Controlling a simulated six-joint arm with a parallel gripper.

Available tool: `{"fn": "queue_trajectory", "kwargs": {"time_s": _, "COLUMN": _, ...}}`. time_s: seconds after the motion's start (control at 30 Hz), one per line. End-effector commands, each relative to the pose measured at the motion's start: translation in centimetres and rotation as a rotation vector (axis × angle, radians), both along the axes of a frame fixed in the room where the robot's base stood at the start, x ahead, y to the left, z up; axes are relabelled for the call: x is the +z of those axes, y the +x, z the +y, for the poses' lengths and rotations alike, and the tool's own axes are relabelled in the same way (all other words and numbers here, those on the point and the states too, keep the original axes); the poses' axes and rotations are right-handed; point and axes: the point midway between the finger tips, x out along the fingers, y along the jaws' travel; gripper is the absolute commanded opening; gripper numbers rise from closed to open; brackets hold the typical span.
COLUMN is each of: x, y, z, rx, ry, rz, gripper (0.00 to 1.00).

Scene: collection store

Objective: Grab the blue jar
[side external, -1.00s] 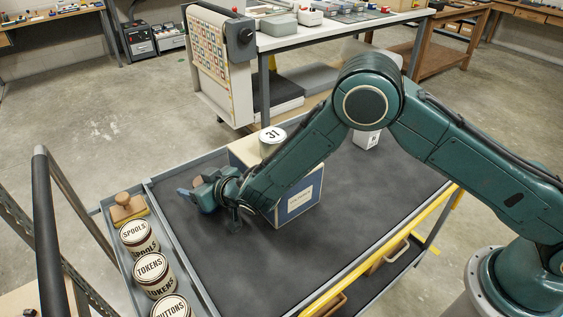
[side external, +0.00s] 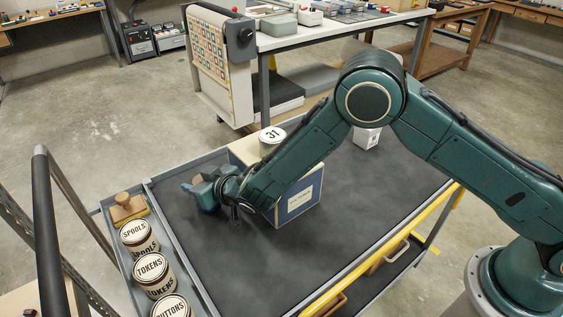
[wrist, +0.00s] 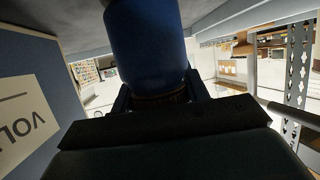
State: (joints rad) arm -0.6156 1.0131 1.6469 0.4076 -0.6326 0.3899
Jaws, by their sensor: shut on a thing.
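The blue jar (wrist: 150,45) fills the top middle of the wrist view. Its far end runs out of the frame. My gripper (wrist: 157,90) has a dark finger on each side of the jar's near end and is shut on it. In the side external view, my gripper (side external: 222,203) is low over the left part of the dark trolley top, beside the blue-fronted box. Only a little blue shows at the gripper there, and my wrist hides most of the jar.
The blue-fronted box (side external: 299,203) stands close by and also shows at the left of the wrist view (wrist: 30,105). A round tin marked 31 (side external: 272,136) sits on it. A side tray holds a stamp (side external: 127,208) and labelled tins (side external: 150,270). The trolley's front middle is clear.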

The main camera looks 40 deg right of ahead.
Motion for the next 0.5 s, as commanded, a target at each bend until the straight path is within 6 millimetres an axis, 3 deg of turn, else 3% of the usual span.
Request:
{"fn": "queue_trajectory", "kwargs": {"time_s": 0.27, "x": 3.0, "y": 0.1, "z": 0.0, "rx": 0.000, "ry": 0.002, "rz": -0.005, "gripper": 0.19}}
{"fn": "queue_trajectory", "kwargs": {"time_s": 0.5, "x": 7.5, "y": 0.1, "z": 0.0, "rx": -0.001, "ry": 0.003, "rz": -0.004, "gripper": 0.19}}
